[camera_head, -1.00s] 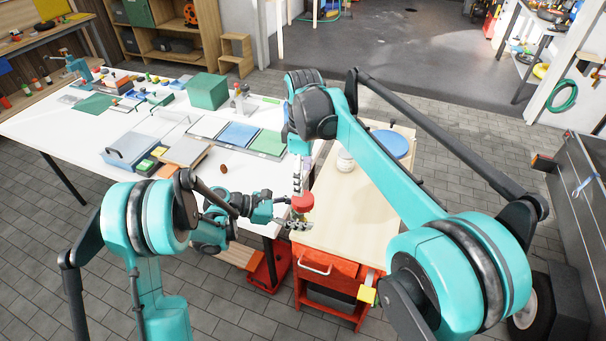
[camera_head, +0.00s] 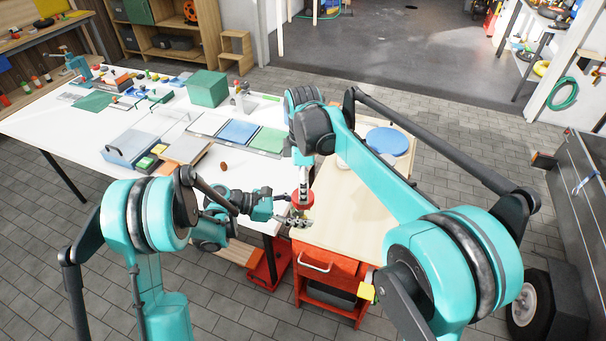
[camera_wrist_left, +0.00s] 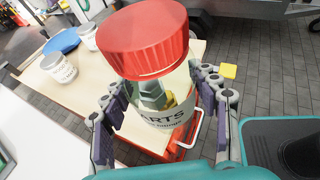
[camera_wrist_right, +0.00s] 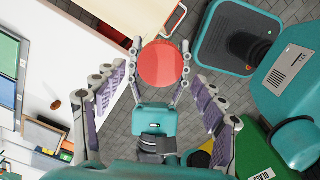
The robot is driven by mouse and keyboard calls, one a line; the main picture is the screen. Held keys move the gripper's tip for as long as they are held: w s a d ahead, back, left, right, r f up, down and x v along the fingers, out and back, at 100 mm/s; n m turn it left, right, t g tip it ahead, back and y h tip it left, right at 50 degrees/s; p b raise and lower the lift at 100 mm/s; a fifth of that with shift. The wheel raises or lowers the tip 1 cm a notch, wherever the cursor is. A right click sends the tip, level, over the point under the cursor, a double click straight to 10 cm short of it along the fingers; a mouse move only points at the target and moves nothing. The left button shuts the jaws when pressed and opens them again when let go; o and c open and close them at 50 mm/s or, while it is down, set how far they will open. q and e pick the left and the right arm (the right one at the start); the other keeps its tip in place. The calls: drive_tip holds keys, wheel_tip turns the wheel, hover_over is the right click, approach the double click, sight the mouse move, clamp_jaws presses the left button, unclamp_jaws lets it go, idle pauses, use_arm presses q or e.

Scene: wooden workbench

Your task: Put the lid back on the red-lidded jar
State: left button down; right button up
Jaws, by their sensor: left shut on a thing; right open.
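The clear jar (camera_wrist_left: 152,98) with a "PARTS" label and metal pieces inside is held in my left gripper (camera_wrist_left: 165,100), whose fingers close on both sides of it. The red lid (camera_wrist_left: 145,38) sits on top of the jar; I cannot tell how tightly. The lid also shows in the head view (camera_head: 303,198) and from above in the right wrist view (camera_wrist_right: 160,64). My right gripper (camera_wrist_right: 158,88) is open, its fingers spread to either side of the lid in that view. It hangs above the lid, apart from it as far as I can see. The lid hides the jar there.
A wooden-topped red cart (camera_head: 345,215) stands below, with a blue round lid (camera_head: 387,141) and white jars (camera_wrist_left: 58,67) on it. The white table (camera_head: 65,130) on the left carries trays, a green box (camera_head: 207,88) and small items.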

sight(303, 211)
drive_tip(key=shift+f, duration=1.85)
drive_tip(key=c, duration=1.2)
drive_tip(key=m, duration=0.8)
drive_tip(key=shift+m, duration=0.3)
drive_tip(key=m, duration=0.4)
drive_tip(key=shift+m, duration=0.4)
drive_tip(key=m, duration=0.4)
drive_tip(key=o, duration=1.3)
drive_tip(key=shift+o, duration=0.2)
